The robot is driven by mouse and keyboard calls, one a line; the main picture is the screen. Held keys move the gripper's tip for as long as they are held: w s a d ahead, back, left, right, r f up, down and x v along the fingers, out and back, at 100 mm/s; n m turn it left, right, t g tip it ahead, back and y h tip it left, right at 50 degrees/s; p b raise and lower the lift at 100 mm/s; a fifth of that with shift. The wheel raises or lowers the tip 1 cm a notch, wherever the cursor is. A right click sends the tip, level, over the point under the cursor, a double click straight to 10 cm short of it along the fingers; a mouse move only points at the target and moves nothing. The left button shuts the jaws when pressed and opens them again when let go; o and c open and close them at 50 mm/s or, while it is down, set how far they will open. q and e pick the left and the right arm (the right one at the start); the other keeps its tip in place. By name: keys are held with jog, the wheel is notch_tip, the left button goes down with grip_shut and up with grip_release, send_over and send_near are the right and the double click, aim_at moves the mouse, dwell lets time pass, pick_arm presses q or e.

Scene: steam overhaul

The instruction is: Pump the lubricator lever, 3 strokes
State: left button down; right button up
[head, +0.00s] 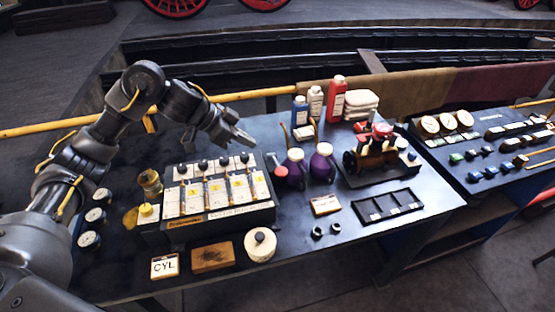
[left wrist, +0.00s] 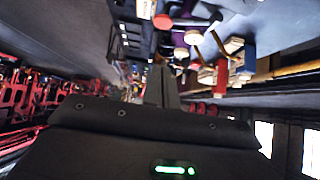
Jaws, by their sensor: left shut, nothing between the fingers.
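The lubricator (head: 225,215) is a dark box on the table with a row of white-faced units and black knobs on top. A lever with a red knob (head: 281,171) stands at its right end. In the left wrist view a red knob (left wrist: 162,21) shows near the top, beyond the fingers. My left gripper (head: 246,138) is above and behind the lubricator's right end, up and left of the red knob and apart from it. Its fingers are shut and empty; they also show in the left wrist view (left wrist: 160,82). My right gripper is not in view.
Two purple oil cans (head: 321,162) stand close to the right of the lever. A small engine model (head: 372,152) is farther right, with a dark divided tray (head: 387,205) in front. Bottles (head: 337,99) stand at the back. A round white-topped tin (head: 260,244) is in front.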

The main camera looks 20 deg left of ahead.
pick_arm(q)
jog(key=p, duration=0.3)
send_over(285, 170)
jog(key=s+a, duration=0.2)
jog(key=a, duration=0.1)
notch_tip(285, 170, down, 7)
jog(key=f, duration=0.3)
jog(key=shift+w+d+p, duration=0.1)
jog(key=shift+d+p, duration=0.15)
jog(key=shift+p, duration=0.1)
jog(key=shift+f, duration=0.6)
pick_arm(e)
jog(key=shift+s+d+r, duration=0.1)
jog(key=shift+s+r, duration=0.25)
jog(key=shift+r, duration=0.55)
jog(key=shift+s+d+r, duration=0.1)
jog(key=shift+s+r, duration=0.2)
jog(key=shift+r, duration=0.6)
